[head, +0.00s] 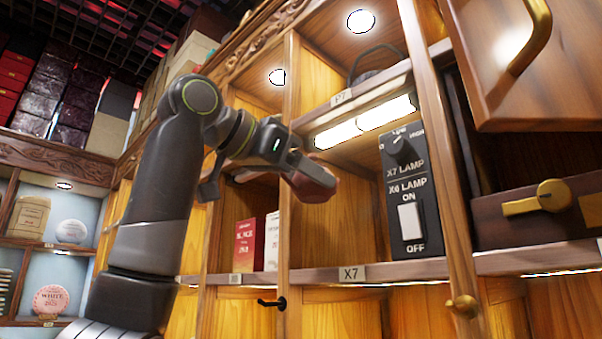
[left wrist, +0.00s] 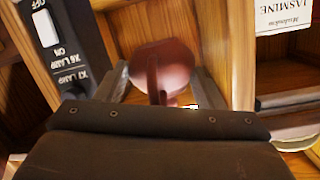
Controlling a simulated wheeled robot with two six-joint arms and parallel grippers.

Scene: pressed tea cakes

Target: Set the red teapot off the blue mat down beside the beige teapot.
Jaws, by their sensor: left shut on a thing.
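The red teapot (left wrist: 165,65) is between the two fingers of my left gripper (left wrist: 160,86) in the left wrist view, slightly blurred, with a dark strip of it towards the camera. In the head view the left gripper (head: 300,168) is shut on the red teapot (head: 318,183), in front of the open cubby marked X7. The teapot looks clear of the shelf boards. I cannot make out the blue mat or the beige teapot in either view. My right gripper is not in view.
A black lamp switch panel (head: 408,195) stands at the right of the X7 cubby. Red and white boxes (head: 246,245) stand in the cubby to the left. A dark rounded thing (head: 376,64) sits on the shelf above. An open door (head: 535,65) hangs at upper right.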

